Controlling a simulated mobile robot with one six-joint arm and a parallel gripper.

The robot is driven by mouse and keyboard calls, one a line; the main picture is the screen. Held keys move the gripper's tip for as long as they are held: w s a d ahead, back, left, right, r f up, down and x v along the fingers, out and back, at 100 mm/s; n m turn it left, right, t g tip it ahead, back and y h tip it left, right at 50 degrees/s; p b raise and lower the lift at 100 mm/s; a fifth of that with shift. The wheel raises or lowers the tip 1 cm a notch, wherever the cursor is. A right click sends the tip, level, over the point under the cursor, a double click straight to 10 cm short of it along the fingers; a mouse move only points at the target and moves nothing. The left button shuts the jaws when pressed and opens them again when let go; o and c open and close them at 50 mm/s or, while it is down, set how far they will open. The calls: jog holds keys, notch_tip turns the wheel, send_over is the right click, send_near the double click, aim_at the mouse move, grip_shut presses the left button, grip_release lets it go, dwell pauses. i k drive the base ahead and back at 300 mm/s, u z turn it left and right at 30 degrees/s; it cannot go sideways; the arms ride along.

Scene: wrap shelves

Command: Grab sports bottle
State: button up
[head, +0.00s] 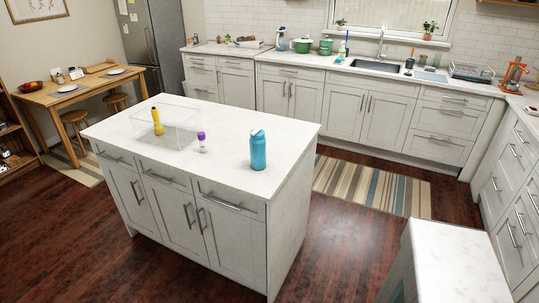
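My gripper is not in view.
The island has drawers and cabinets below. Dark wood floor lies around it, with a striped rug (372,185) behind. A white-topped block (455,265) stands at the lower right. Counters with a sink (376,66) line the back wall. A wooden table (72,88) stands at the left.

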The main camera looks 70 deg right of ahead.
aim_at(258, 143)
jog(key=z, duration=0.15)
jog(key=k, duration=0.9)
jog(key=z, duration=0.25)
